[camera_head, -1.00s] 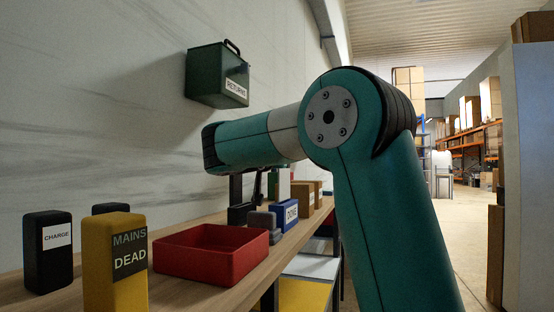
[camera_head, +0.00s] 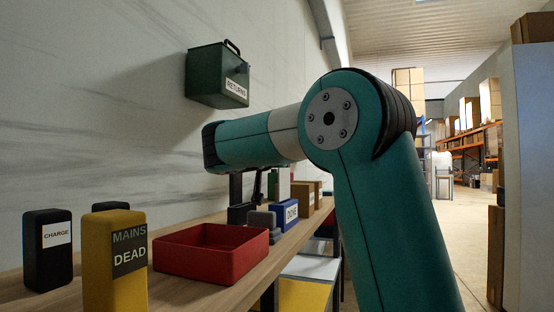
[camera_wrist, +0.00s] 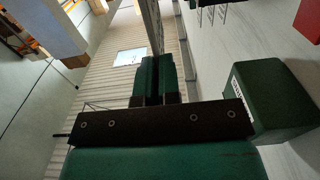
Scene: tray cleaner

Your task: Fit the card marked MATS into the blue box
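A blue box (camera_head: 285,217) with a white label that seems to read DONE stands on the wooden bench, behind the red tray. I cannot make out a card marked MATS in either view. My gripper (camera_wrist: 157,62) shows in the wrist view as two teal fingers close together with a narrow dark gap; no card can be seen between them. In the head view, my arm's end hangs above the bench near the blue box, and the gripper is mostly hidden behind the arm.
A red tray (camera_head: 186,264), a yellow block marked MAINS DEAD (camera_head: 110,285) and a black block marked CHARGE (camera_head: 48,265) stand on the bench (camera_head: 178,293). Grey blocks (camera_head: 262,222) and brown boxes (camera_head: 303,193) crowd the blue box. A green RETURNS box (camera_head: 206,78) hangs on the wall.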

